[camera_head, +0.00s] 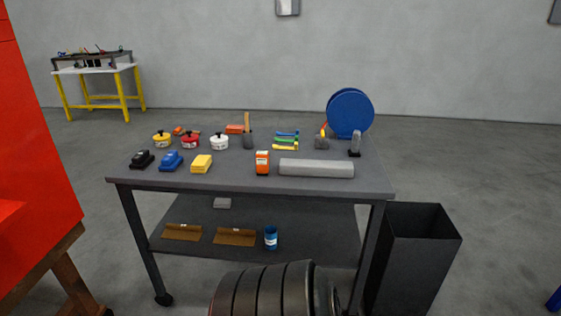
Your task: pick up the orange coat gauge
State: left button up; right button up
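The orange coat gauge appears to be the small upright orange device (262,162) with a pale face and dark base. It stands near the front edge of the grey cart top (230,180), just left of a grey roll. Nothing is touching it. Neither of my grippers shows in the head view. The dark ribbed cylinder at the bottom middle looks like part of my own body.
Beside the device lie a grey roll (316,168) and a yellow block (201,163). Blue (171,160) and black (142,159) tools sit further left. Behind are several tins and a blue disc (350,113). A dark bin (412,255) stands right; a red panel (35,150) stands left.

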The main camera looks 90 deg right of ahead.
aim_at(262, 157)
jog(key=l+z, duration=0.1)
jog(key=z, duration=2.55)
